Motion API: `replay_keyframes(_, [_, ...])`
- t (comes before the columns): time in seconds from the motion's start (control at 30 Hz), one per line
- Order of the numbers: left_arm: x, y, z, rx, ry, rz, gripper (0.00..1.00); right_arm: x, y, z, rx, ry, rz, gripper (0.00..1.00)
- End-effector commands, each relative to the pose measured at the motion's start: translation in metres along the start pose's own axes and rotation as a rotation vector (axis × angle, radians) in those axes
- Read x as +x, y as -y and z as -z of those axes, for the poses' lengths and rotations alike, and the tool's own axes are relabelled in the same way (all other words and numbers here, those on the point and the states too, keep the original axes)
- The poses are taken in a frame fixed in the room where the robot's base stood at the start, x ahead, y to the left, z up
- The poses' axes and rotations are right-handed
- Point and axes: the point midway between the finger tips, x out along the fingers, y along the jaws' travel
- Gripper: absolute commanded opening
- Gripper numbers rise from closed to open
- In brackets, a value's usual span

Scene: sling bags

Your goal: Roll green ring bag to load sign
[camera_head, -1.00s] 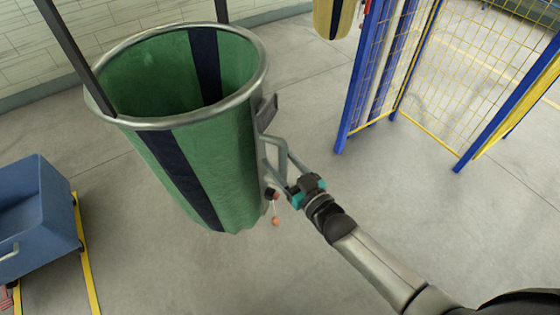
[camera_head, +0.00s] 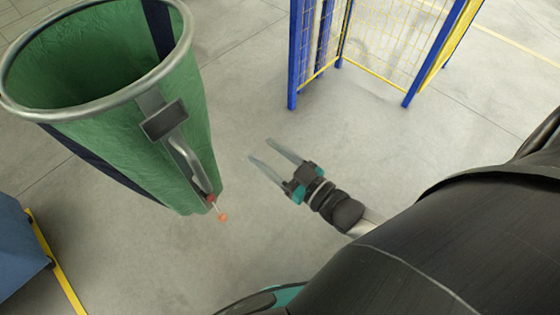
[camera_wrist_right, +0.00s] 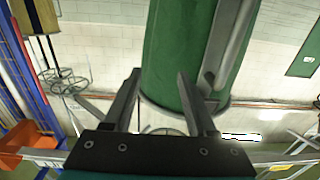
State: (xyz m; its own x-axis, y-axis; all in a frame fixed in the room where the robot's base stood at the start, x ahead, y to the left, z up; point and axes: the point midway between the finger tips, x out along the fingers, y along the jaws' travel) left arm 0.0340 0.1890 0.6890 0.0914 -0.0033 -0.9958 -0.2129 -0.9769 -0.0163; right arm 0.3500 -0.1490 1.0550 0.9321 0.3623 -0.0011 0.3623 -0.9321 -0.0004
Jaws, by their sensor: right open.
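The green ring bag (camera_head: 178,150), tall with dark stripes and a round metal rim, hangs at the left of the head view. A bent metal handle (camera_head: 186,160) with a dark plate runs down its near right side, and a small orange ball hangs near its bottom. My right gripper (camera_head: 260,149) is open and empty, to the right of the handle and apart from it. In the right wrist view, the bag (camera_wrist_right: 172,52) and a metal bar stand beyond the open fingers (camera_wrist_right: 160,78). My left gripper is not in view. I cannot make out a load sign.
A blue bin (camera_head: 18,245) stands at lower left beside a yellow floor line (camera_head: 57,266). A blue-posted yellow mesh fence (camera_head: 297,55) stands at the back. Grey floor (camera_head: 330,130) is clear between bag and fence. An orange object (camera_wrist_right: 25,140) shows in the wrist view.

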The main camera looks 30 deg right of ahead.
Motion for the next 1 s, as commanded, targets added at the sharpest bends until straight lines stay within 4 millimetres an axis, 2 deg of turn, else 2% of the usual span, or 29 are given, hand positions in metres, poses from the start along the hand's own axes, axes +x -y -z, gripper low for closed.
replay_keyframes(0.1, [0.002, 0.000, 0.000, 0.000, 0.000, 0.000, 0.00, -0.018, 0.000, -0.001, 0.000, 0.002, 0.000, 0.57])
replay_keyframes(0.23, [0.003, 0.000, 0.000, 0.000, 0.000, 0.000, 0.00, -0.029, 0.000, 0.000, 0.000, 0.000, 0.000, 0.57])
replay_keyframes(0.63, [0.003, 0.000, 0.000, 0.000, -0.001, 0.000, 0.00, -0.035, 0.000, 0.001, 0.000, -0.001, 0.000, 0.57])
replay_keyframes(0.8, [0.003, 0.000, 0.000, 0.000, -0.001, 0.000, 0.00, -0.034, 0.000, 0.000, 0.000, -0.001, 0.000, 0.40])
replay_keyframes(0.93, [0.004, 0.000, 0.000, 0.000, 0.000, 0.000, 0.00, -0.035, 0.003, -0.002, 0.001, 0.000, 0.003, 0.40])
replay_keyframes(1.0, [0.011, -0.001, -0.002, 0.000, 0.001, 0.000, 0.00, -0.040, 0.018, -0.010, 0.004, 0.002, 0.019, 0.40])
